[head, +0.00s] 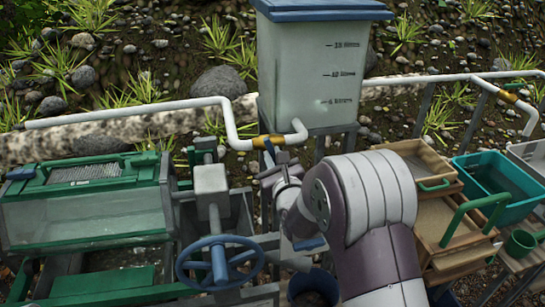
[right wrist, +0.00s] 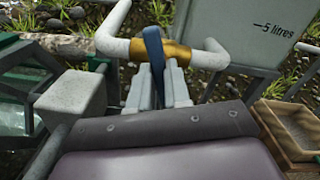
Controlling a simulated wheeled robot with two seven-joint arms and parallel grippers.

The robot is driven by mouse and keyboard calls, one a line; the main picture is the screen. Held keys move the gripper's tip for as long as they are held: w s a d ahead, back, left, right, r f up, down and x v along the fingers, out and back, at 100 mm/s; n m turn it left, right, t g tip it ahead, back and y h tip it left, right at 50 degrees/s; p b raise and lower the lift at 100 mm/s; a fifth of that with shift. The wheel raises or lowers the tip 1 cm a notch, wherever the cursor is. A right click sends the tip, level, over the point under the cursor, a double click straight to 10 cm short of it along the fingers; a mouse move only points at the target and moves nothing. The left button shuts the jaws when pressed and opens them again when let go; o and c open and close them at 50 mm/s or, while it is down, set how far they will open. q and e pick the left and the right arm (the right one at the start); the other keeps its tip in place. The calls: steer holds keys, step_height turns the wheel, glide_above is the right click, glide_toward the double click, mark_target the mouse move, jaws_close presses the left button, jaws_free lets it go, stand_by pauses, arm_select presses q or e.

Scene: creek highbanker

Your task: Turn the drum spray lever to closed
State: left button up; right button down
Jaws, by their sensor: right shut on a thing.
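The drum spray lever (head: 269,149) is a small blue handle on a brass valve (head: 262,141) in the white pipe below the water drum. My right gripper (head: 281,165) reaches it from the front. In the right wrist view the blue lever (right wrist: 154,48) stands between the two grey fingers of the gripper (right wrist: 158,88), which is shut on it. The lever runs across the pipe there, from the brass valve body (right wrist: 178,53) toward my wrist. The fingers hide its lower end. My left gripper is not in view.
The drum (head: 312,75) stands behind the valve. A blue handwheel (head: 218,262) and a grey block (head: 211,184) are left of my right arm. The green-framed washing drum (head: 88,215) is further left. Wooden trays (head: 416,158) and a teal tub (head: 500,185) are on the right.

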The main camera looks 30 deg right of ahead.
steer(key=c, duration=1)
jaws_free()
steer(key=v, duration=0.7)
